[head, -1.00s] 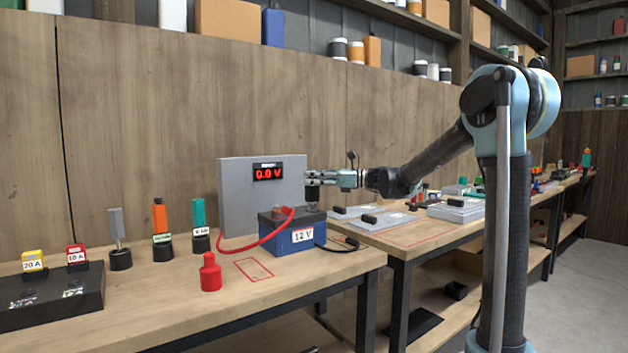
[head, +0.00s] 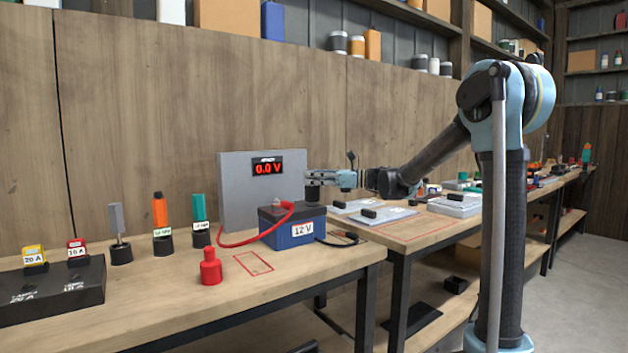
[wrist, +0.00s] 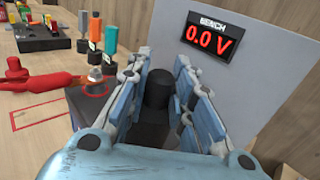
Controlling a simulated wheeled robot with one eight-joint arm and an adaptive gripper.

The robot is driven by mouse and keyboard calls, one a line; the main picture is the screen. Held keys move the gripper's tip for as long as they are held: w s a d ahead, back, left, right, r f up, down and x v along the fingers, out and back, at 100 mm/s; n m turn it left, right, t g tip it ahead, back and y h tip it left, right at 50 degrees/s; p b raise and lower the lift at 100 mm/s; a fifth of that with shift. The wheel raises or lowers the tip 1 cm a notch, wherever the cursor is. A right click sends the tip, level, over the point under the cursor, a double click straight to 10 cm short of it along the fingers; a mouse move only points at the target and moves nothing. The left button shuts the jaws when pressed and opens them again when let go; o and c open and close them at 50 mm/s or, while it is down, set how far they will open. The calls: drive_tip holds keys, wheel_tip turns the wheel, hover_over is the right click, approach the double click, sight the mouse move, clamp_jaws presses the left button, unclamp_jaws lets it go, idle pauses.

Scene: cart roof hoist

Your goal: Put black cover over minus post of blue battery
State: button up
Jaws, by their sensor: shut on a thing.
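The blue battery (head: 293,235) stands on the bench with a black top and a 12 V label. My gripper (head: 316,180) is above its right rear top corner and is shut on the black cover (wrist: 157,92). In the wrist view the cover stands upright between the fingers. In the head view the cover's lower part (head: 313,195) reaches down to the battery top. The minus post is not visible; whether the cover is fully seated on it I cannot tell. The metal plus post (wrist: 95,80) is bare, with the red cable (head: 245,241) at it.
A grey panel (head: 237,190) reading 0.0 V stands close behind the battery. A red cover (head: 210,267) stands on the bench, left of a red outlined rectangle (head: 253,263). Several upright tools and a black fuse block (head: 60,295) are further left.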

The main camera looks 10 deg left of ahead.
drive_tip(key=shift+f, duration=0.6)
drive_tip(key=o, duration=1.1)
drive_tip(key=shift+c, duration=0.2)
drive_tip(key=shift+d, duration=0.1)
drive_tip(key=d, duration=1.2)
drive_tip(key=shift+w, duration=0.45)
drive_tip(key=shift+f, duration=0.1)
drive_tip(key=s+d+f+n+t+h, duration=0.3)
drive_tip(key=s+d+f+n+h, duration=1.4)
drive_tip(key=s+d+f, duration=1.5)
drive_tip(key=shift+s+d+h, duration=0.3)
drive_tip(key=shift+s+h, duration=0.05)
drive_tip(key=shift+h, duration=0.15)
